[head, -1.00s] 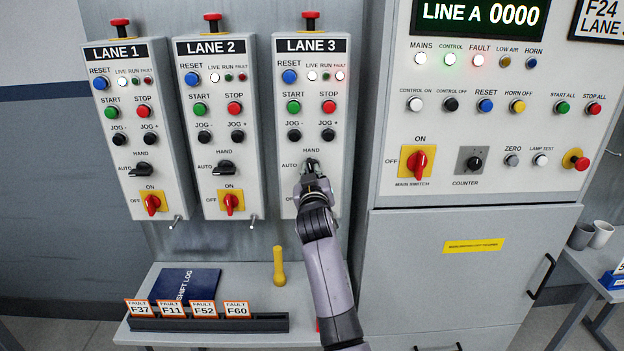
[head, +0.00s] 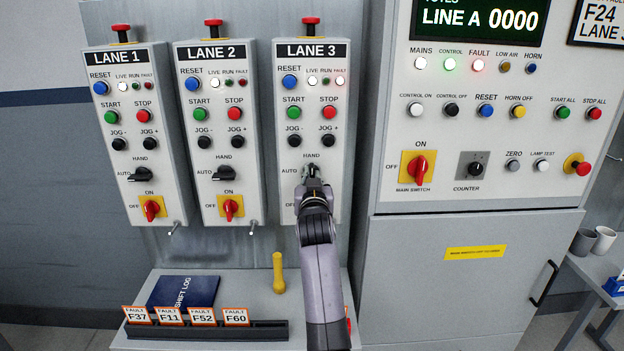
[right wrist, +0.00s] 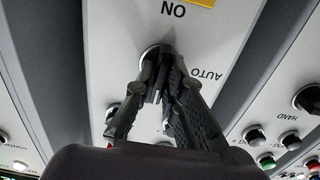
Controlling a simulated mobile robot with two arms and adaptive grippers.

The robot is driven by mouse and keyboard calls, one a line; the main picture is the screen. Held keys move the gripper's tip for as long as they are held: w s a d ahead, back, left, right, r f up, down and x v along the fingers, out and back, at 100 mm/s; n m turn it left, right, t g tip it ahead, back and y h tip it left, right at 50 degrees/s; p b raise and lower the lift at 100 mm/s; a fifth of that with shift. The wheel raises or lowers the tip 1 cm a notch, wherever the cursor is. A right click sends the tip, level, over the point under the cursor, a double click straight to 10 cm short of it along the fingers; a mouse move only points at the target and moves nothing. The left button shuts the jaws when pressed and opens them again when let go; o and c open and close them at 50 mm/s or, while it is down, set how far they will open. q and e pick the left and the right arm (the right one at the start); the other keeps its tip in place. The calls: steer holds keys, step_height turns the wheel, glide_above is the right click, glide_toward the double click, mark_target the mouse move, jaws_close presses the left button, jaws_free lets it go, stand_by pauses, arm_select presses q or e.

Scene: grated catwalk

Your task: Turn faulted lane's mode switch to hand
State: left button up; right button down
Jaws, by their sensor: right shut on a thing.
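The lane 3 box (head: 290,215) has its fault lamp (head: 340,81) lit, pale with a red tint. My right gripper (head: 312,174) is at this box, between the AUTO and HAND labels, and shut on the mode switch. In the right wrist view, upside down, the gripper fingers (right wrist: 160,80) close around the black knob, and the switch's silver collar (right wrist: 150,56) shows beyond them. The fingers hide most of the knob, so I cannot tell its exact angle. The lane 1 switch (head: 140,175) and lane 2 switch (head: 223,174) point to AUTO. My left gripper is not in view.
The main cabinet (head: 470,290) stands close on the right. Below the boxes, a shelf holds a blue shift log (head: 185,292), a yellow handled object (head: 279,272) and a rack (head: 270,331) with fault cards. Lane 3's red-and-yellow ON/OFF switch is hidden behind my arm.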

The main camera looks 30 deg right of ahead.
steer(key=c, duration=1.7)
jaws_free()
